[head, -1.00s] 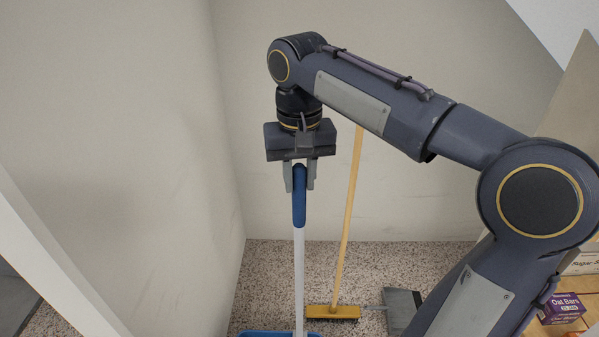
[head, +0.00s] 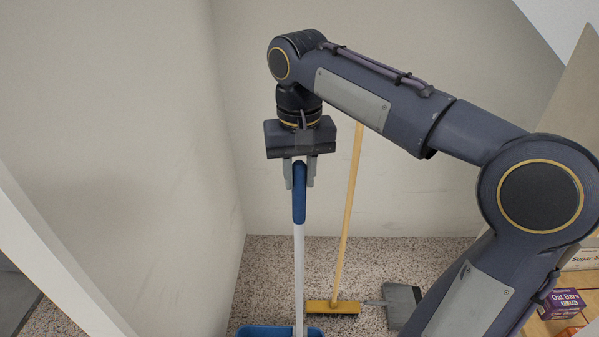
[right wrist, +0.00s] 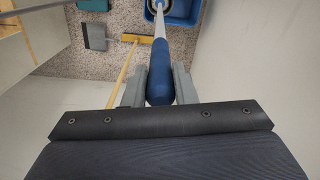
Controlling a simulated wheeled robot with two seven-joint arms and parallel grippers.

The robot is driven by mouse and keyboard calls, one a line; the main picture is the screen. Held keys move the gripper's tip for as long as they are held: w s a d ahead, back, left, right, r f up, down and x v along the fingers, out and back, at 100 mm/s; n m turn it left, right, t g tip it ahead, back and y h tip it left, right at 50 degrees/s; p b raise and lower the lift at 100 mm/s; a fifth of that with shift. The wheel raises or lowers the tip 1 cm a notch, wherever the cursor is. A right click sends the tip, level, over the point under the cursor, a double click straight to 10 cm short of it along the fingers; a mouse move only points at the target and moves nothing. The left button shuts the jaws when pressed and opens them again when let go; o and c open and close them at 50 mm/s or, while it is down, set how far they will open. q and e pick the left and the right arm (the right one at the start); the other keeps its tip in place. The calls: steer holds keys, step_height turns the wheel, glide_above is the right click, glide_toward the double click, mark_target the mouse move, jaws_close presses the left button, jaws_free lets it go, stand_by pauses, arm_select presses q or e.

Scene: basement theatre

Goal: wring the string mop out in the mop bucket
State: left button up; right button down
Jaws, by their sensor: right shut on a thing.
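The mop shows as a long upright handle (head: 299,270), white with a blue grip at the top. My right gripper (head: 300,178) is shut on the blue grip and points down. In the right wrist view the grip (right wrist: 160,85) sits between the two fingers. The blue mop bucket (head: 262,331) is at the bottom edge of the head view, where the handle runs down to it. In the right wrist view the bucket (right wrist: 188,14) shows only in part at the top. The mop's strings are hidden. My left gripper does not show.
A yellow broom (head: 346,230) leans on the back wall, with a grey dustpan (head: 402,305) beside its head. A purple Oat Bars box (head: 562,303) stands on a wooden shelf at right. Walls close in at left and back.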

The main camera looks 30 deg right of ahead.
steer(key=shift+f, duration=0.25)
steer(key=shift+f+b, duration=0.85)
steer(key=shift+f, duration=0.35)
steer(key=shift+s+p, duration=0.1)
steer(key=shift+p, duration=0.45)
stand_by(1.7)
stand_by(0.4)
